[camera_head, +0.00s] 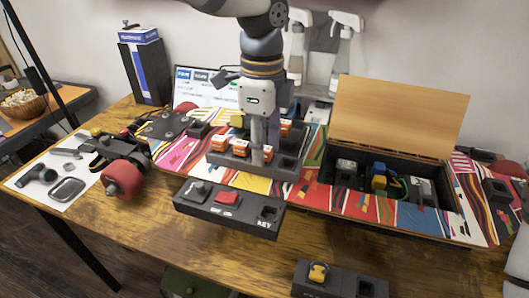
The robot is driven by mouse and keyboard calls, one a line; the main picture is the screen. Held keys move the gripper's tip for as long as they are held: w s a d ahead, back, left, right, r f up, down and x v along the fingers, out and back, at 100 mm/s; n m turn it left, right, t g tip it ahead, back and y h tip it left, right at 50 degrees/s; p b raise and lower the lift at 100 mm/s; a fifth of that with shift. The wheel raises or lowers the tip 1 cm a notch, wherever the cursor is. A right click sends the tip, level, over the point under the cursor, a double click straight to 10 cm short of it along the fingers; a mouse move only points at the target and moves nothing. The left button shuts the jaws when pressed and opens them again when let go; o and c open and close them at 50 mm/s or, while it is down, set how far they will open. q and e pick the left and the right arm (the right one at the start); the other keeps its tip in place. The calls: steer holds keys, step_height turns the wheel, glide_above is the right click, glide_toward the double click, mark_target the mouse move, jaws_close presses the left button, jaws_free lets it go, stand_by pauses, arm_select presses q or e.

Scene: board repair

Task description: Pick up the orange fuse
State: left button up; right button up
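Several orange-and-white fuses stand in a dark fuse block (228,162) on the colourful board. One orange fuse (218,145) is at the left, one (241,148) is in the middle of the front row, and one (267,154) is at the front right. Another orange fuse (286,127) is at the back right. My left gripper (262,145) points straight down over the block, its fingertips close to the front-right fuse. The fingers look close together, but whether they hold a fuse is not clear. They hide part of the block.
A black panel with a red switch (227,198) and a KEY label sits in front of the block. An open box with a wooden lid (398,116) is at the right. The wooden table (150,225) is clear at front left.

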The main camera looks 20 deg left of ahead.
arm_select(q)
jaws_close()
steer(key=shift+r, duration=0.25)
step_height(320, 180, up, 3)
steer(key=shift+f, duration=0.15)
steer(key=s+d+r, duration=0.9)
steer(key=s, duration=0.1)
steer(key=shift+s+r+p, duration=0.35)
steer(key=shift+s+r, duration=0.05)
arm_select(e)
steer(key=shift+w+r+t, duration=0.3)
steer(key=shift+w+r, duration=0.2)
arm_select(q)
steer(key=shift+w, duration=0.1)
